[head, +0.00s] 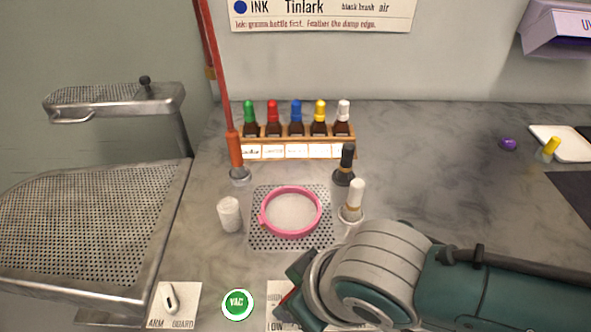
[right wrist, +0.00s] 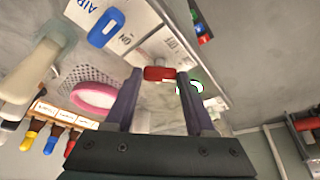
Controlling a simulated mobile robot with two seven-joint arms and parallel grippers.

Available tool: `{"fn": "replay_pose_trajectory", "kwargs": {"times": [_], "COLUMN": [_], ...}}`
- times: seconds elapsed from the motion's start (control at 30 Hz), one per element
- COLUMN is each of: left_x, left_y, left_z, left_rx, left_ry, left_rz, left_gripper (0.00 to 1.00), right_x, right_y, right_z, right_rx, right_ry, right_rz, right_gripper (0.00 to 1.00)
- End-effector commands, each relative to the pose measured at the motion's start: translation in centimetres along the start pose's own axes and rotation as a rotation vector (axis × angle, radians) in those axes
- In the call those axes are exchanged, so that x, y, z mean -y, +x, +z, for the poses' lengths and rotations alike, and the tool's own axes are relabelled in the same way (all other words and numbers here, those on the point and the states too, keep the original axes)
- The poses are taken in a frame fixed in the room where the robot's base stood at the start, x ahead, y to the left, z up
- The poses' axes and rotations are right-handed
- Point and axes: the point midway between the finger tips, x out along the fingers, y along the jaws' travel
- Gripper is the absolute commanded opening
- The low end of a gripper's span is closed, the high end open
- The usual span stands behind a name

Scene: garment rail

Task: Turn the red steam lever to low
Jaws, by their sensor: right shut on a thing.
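The red steam lever (right wrist: 159,74) sits between the fingertips of my right gripper (right wrist: 159,80) in the right wrist view, and the fingers are closed on its sides. In the head view my right gripper (head: 292,284) is at the front edge of the counter. Which setting the lever stands at cannot be told. My left gripper is not in view.
A blue AIR switch (right wrist: 106,27) is near the lever. A pink hoop (head: 263,222), bottles and a dropper rack (head: 258,152) stand behind.

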Motion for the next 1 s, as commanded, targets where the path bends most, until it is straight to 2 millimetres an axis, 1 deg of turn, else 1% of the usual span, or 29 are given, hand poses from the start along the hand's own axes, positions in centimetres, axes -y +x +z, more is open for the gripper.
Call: {"fn": "replay_pose_trajectory", "kwargs": {"times": [0.43,0.47,0.7,0.9,1.0], "left_x": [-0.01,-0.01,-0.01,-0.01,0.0], "left_y": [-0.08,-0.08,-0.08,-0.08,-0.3], "left_z": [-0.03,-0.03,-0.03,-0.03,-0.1], "left_rx": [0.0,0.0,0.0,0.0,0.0], "left_ry": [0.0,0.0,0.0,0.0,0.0], "left_rz": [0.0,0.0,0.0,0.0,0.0], "left_gripper": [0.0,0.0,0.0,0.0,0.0], "right_x": [0.05,0.05,0.03,0.01,0.01], "right_y": [-0.03,-0.03,-0.01,-0.01,-0.35], "right_z": [-0.15,-0.15,-0.1,-0.06,-0.1], "right_rx": [-0.004,-0.004,-0.002,-0.002,-0.002], "right_ry": [0.009,0.009,0.008,0.008,0.008], "right_rz": [0.002,0.002,0.003,0.003,0.003], "right_gripper": [0.0,0.58,0.85,0.85,0.85]}}
